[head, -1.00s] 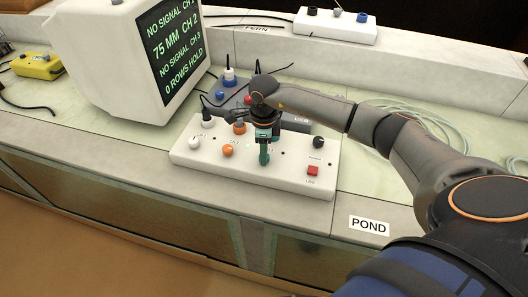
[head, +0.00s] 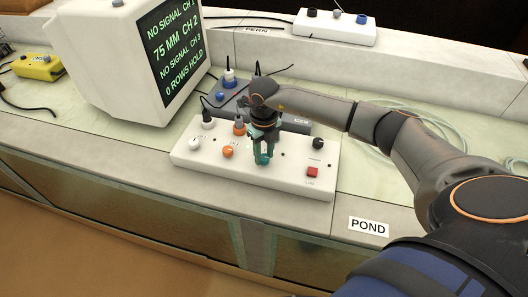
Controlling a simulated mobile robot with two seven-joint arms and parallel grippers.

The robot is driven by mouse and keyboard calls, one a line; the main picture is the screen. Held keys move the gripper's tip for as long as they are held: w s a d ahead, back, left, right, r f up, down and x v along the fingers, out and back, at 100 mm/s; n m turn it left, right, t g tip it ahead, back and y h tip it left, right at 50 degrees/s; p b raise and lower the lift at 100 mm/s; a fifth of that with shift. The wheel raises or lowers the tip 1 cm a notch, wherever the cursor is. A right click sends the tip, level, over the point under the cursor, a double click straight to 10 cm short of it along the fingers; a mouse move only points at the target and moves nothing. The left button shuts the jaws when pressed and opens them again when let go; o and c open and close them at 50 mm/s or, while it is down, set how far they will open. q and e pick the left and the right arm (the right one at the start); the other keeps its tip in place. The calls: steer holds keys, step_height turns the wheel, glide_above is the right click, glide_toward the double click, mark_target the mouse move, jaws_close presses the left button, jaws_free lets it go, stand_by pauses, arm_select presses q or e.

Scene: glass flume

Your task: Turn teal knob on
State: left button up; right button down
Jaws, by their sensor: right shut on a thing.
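A white control box (head: 205,163) stands on the bench near its front edge. The teal knob (head: 263,158) is in the middle of the box's top, with its front part showing. My right gripper (head: 262,156) comes down over it from behind and is shut on it; the fingers hide part of the knob. My left gripper is not in the head view.
The box also bears orange knobs (head: 228,152), a white knob (head: 194,143), a black knob (head: 318,143) and a red switch (head: 312,172). A grey box (head: 296,122) stands behind. A monitor (head: 120,70) stands left; a yellow box (head: 38,67) lies beyond.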

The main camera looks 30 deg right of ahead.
mark_target(264, 157)
steer(key=shift+m, duration=0.7)
steer(key=c, duration=0.5)
jaws_free()
steer(key=shift+r, duration=0.1)
step_height(264, 157, up, 12)
steer(key=shift+r+b, duration=0.2)
steer(key=shift+b, duration=0.2)
